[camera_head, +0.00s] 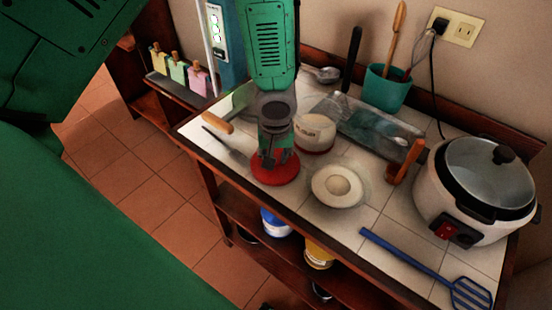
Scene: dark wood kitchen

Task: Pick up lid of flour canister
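A white canister (315,134) with small dark lettering and a red lower edge stands on the tiled counter; I take it as the flour canister. A flat red disc (266,174), which looks like its lid, lies on the counter to the left and in front of it. My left gripper (276,160) points down from the top, directly over the red disc. Its dark fingertips overlap the middle of the disc. Whether they touch or hold it, and any knob there, is hidden. My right gripper is not in view.
A round white lid-like dish (338,187) lies right of the disc. A glass tray (365,126), teal utensil pot (385,90), rice cooker (475,188) and blue slotted spatula (420,263) are also on the counter. A wood-handled utensil (217,124) lies left. Cans stand on the shelf below.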

